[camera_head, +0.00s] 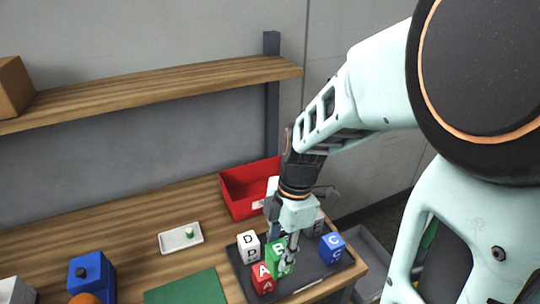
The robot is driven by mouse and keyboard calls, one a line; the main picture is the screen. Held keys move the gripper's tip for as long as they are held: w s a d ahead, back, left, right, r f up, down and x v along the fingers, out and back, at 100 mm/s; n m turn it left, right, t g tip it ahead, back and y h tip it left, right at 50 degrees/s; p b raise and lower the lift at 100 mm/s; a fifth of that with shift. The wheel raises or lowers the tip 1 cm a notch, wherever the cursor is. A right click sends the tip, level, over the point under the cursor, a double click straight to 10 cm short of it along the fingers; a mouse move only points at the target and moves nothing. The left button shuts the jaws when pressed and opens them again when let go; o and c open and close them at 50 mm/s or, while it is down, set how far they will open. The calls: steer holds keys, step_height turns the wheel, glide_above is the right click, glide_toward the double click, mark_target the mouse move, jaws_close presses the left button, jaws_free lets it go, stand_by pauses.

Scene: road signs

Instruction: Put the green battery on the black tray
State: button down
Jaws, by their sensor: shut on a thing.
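My gripper (289,268) points down over the black tray (238,268) at the right end of the wooden table. It is shut on a green block with a white letter B (277,257), which stands among other lettered blocks. I cannot tell whether the green block touches the tray. No green thing here clearly looks like a battery. A small green piece (189,232) on a white dish (170,240) is too small to make out.
On the black tray are a white D block (248,246), a red A block (263,279) and a blue C block (332,247). A red bin (238,192) stands behind. A green mat (190,290) and a blue box (91,275) lie left. A shelf (150,90) runs above.

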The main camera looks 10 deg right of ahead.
steer(key=shift+w+d+f+b, duration=0.8)
steer(key=shift+d+f+b, duration=0.25)
steer(key=shift+f, duration=0.65)
steer(key=shift+w+d+f+b, duration=0.75)
steer(key=shift+d+f+b, duration=0.3)
steer(key=shift+f, duration=0.65)
steer(key=shift+w+d+f+b, duration=0.8)
steer(key=shift+d+f+b, duration=0.25)
steer(key=shift+f, duration=0.65)
steer(key=shift+f, duration=0.1)
steer(key=c, duration=1.7)
jaws_free()
steer(key=shift+f, duration=0.15)
steer(key=shift+c, duration=0.2)
steer(key=o, duration=0.4)
steer(key=shift+o, duration=0.2)
step_height(320, 180, up, 12)
steer(key=d, duration=0.1)
steer(key=shift+w+d+r, duration=0.2)
steer(key=shift+d, duration=0.2)
